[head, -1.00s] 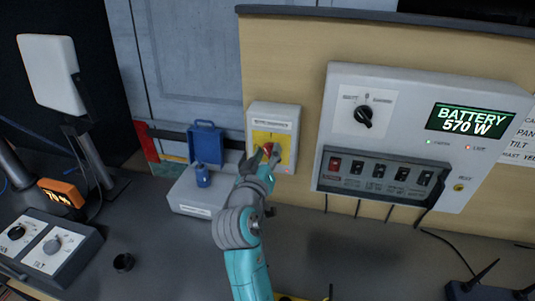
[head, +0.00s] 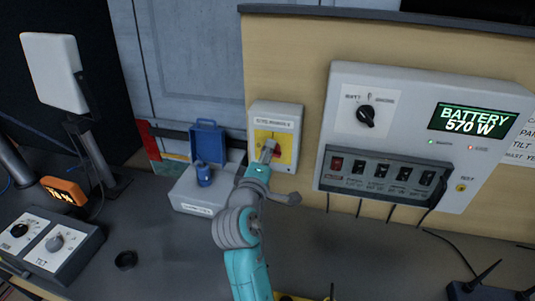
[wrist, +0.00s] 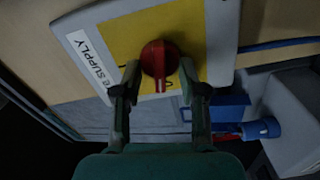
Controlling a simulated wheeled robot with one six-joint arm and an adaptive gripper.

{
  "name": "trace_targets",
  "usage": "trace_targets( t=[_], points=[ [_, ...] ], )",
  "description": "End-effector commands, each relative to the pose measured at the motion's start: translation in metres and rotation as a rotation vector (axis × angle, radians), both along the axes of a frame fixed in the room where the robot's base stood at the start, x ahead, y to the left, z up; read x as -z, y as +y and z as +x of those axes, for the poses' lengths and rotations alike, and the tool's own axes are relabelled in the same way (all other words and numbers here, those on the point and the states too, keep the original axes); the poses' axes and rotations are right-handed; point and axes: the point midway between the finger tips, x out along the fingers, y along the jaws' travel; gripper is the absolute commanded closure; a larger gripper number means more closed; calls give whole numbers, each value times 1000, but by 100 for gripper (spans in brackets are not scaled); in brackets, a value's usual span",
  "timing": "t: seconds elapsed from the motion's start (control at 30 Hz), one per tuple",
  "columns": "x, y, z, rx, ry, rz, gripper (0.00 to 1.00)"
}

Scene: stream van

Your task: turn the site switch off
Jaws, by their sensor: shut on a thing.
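The site switch is a red rotary knob (wrist: 160,59) on a yellow plate (wrist: 118,45) in a pale grey box (head: 259,112) on the wooden wall panel. A label reading "E SUPPLY" shows in the wrist view. My gripper (wrist: 160,80) has one finger on each side of the knob's handle and is shut on it. The knob's white line points toward my palm in the wrist view. Which mark it meets is unclear.
A power panel (head: 339,132) with a black rotary knob, rocker switches and a "BATTERY 570 W" display stands right of the switch. A dial box (head: 62,245) sits on the bench at left.

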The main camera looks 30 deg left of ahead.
Motion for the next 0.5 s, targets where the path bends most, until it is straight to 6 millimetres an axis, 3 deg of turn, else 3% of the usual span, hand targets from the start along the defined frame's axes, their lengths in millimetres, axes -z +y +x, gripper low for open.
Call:
trace_targets(
  t=[0.5],
  points=[
    [2, 1, 0, -1, -59, -205, 93]
  ],
)
